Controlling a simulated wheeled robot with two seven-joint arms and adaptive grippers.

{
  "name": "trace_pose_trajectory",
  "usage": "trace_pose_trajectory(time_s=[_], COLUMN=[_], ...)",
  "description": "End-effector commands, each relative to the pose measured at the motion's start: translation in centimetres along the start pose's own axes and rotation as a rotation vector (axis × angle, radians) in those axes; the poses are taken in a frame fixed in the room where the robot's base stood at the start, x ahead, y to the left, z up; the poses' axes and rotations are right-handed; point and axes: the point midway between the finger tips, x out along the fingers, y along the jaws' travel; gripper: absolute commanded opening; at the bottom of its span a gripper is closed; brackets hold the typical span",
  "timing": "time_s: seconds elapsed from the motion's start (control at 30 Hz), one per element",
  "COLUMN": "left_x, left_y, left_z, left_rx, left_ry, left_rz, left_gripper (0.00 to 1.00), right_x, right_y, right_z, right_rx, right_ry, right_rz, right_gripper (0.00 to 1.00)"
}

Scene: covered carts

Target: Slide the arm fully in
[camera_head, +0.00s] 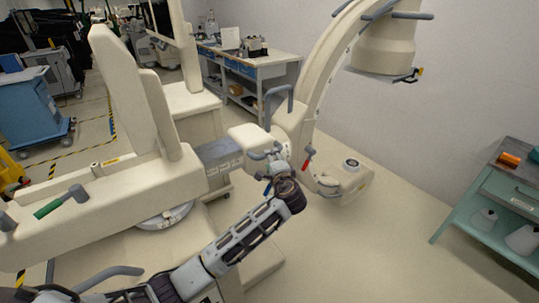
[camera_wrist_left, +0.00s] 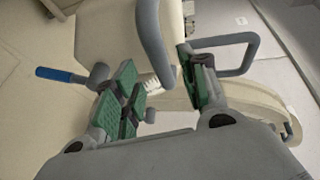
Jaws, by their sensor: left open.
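The machine's cream C-shaped arm (camera_head: 322,70) curves up on the right from a cream block (camera_head: 246,137). A grey sliding section (camera_head: 218,154) shows between that block and the cream housing (camera_head: 130,180). A grey loop handle (camera_head: 279,101) stands at the C-arm's base. My left gripper (camera_head: 263,160) is beside the block, on its near side. In the left wrist view my left gripper (camera_wrist_left: 165,88) has its green-padded fingers apart. A grey curved bar (camera_wrist_left: 152,40) runs down toward the gap between them; I cannot tell whether it touches. My right gripper is not in view.
A red lever (camera_head: 307,158) is right of my left gripper. A green-handled lever (camera_head: 62,202) is on the housing at left. A teal cart (camera_head: 487,205) stands at right and a workbench (camera_head: 262,62) at the back. Floor between the machine and teal cart is clear.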

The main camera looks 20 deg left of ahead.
Motion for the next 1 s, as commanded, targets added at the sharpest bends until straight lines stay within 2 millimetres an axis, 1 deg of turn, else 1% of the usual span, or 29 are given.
trace_pose_trajectory(time_s=[0.2,0.53,1.0], left_x=[1.1,2.8,4.7], left_y=[0.0,-0.1,0.0], left_z=[0.0,0.0,0.0], left_rx=[0.001,0.001,0.000], left_ry=[0.000,0.001,0.001], left_rz=[-0.001,-0.001,0.000], left_gripper=[0.42,0.42,0.42], right_x=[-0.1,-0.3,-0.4], right_y=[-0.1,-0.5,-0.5], right_z=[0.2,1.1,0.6], right_rx=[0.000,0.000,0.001], right_ry=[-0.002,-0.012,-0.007], right_rz=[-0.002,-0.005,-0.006], right_gripper=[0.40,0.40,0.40])
